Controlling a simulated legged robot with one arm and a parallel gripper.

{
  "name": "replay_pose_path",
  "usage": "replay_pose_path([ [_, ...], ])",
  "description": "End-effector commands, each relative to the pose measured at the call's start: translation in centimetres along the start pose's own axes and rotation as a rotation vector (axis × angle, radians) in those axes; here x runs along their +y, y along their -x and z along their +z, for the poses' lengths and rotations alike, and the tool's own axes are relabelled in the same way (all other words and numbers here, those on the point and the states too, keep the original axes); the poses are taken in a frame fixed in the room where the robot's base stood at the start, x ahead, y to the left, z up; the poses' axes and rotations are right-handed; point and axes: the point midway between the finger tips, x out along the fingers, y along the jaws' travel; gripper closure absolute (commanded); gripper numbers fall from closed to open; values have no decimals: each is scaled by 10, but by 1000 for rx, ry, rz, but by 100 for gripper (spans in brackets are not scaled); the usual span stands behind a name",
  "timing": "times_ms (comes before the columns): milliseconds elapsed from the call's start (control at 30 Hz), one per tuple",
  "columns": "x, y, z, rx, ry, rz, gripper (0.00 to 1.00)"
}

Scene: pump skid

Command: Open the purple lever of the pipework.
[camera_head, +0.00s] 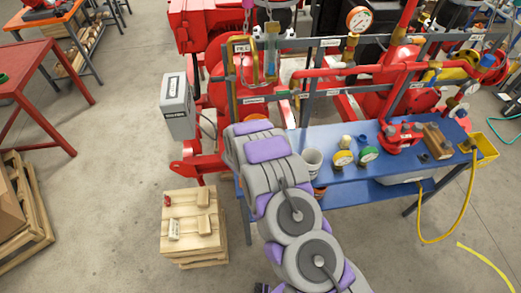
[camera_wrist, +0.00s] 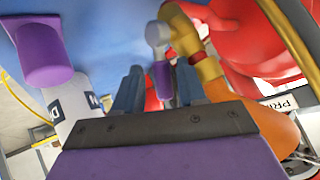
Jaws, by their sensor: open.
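A short purple lever (camera_wrist: 163,80) hangs from a grey rounded hub (camera_wrist: 157,34) beside a yellow-brass pipe (camera_wrist: 193,45) in the wrist view. My gripper (camera_wrist: 160,73) is open, with one dark finger left and one right of the lever in the picture. The lever lies beyond or between the fingertips; I cannot tell the depth or whether they touch. Nothing is gripped. In the head view my arm reaches up to the pipework (camera_head: 330,68), and it hides my gripper's fingers; I cannot make out the lever there.
Red machinery (camera_wrist: 245,40) is close on the right. A blue bench (camera_head: 345,185) with small parts and a wooden pallet stack (camera_head: 192,230) flank my arm.

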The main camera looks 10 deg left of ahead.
Motion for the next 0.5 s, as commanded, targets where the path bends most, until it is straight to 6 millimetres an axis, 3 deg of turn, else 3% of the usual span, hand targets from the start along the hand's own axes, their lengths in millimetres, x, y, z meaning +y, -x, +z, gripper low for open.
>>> replay_pose_path([
  [500, -1, -4, -6, -36, -49, -30, 52],
])
